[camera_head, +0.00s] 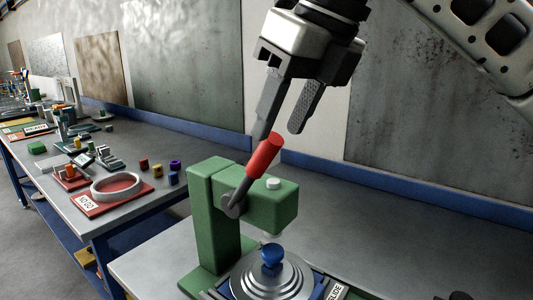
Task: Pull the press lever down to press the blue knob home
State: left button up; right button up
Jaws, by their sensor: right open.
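The press lever (264,155) has a red grip on a grey rod and tilts up to the right from its pivot on the green press (212,218). The blue knob (271,255) stands below the press head on a silver stepped round lid (268,281). I cannot tell whether the knob is fully seated. My right gripper (283,137) points down from above, with its fingers apart around the top end of the red grip. One finger is left of the grip and the other is above and right of it; contact is unclear. My left gripper is not in view.
A second bench at left holds a red tray (85,207) with a white ring (117,185), small coloured cylinders and other parts. A label reading "SLIDE" (337,291) lies right of the lid. The grey bench (400,235) right of the press is mostly clear.

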aim_at(267, 156)
jog(key=x, duration=0.6)
jog(key=shift+f, duration=0.15)
jog(key=shift+c, duration=0.4)
grip_shut()
